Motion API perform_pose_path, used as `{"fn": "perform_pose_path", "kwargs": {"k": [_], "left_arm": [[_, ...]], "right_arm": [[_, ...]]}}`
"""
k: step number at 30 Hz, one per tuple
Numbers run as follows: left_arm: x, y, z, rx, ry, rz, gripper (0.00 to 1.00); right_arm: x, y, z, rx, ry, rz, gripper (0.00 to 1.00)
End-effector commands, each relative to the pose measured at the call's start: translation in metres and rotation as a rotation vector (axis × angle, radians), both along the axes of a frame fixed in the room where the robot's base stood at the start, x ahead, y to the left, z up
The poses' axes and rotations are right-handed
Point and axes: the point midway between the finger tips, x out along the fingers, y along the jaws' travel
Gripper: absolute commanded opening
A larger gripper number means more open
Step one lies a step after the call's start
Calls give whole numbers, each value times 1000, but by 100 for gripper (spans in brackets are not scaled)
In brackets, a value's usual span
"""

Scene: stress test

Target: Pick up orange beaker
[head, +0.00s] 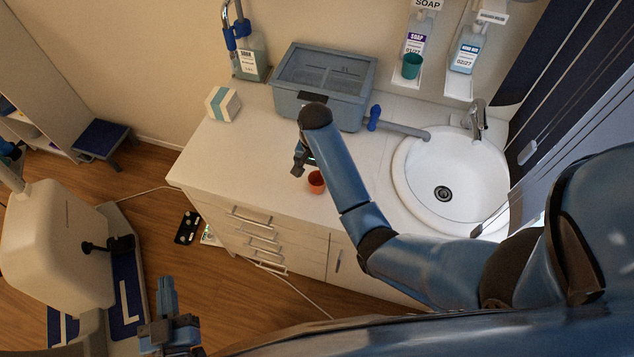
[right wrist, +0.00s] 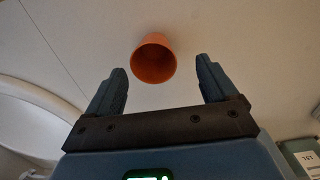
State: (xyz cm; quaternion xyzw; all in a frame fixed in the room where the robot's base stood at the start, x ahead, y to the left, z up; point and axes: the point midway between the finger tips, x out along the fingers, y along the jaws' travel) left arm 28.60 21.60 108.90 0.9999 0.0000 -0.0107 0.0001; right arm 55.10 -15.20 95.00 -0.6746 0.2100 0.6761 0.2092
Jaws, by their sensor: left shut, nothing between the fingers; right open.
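The orange beaker (head: 316,182) stands on the white counter near its front edge. In the right wrist view the orange beaker (right wrist: 154,60) shows its open mouth, just beyond and between the fingertips, with clear space to each finger. My right gripper (head: 301,163) is beside the beaker in the head view, partly hidden by my own arm. It is open and empty in the right wrist view (right wrist: 161,72). My left gripper (head: 166,291) is shut and empty at the bottom left, low over the floor and well away from the counter.
A grey-blue tub (head: 322,86) stands at the back of the counter (head: 237,155), with a white and teal box (head: 222,103) left of it. A round sink (head: 450,180) is at right. A teal cup (head: 411,66) sits on a wall shelf. The counter left of the beaker is clear.

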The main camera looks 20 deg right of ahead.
Motion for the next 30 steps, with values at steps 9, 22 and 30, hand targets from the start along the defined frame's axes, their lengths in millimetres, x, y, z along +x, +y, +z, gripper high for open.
{"fn": "perform_pose_path", "kwargs": {"k": [9, 22, 30], "left_arm": [[0, 0, 10, 0, 0, 0, 0], [0, 0, 18, 0, 0, 0, 0], [0, 0, 18, 0, 0, 0, 0]], "right_arm": [[-5, -2, -19, 0, 4, 0, 86], [-7, -4, -58, 0, -1, 1, 86], [-7, -3, -58, 0, -1, 1, 74]]}}
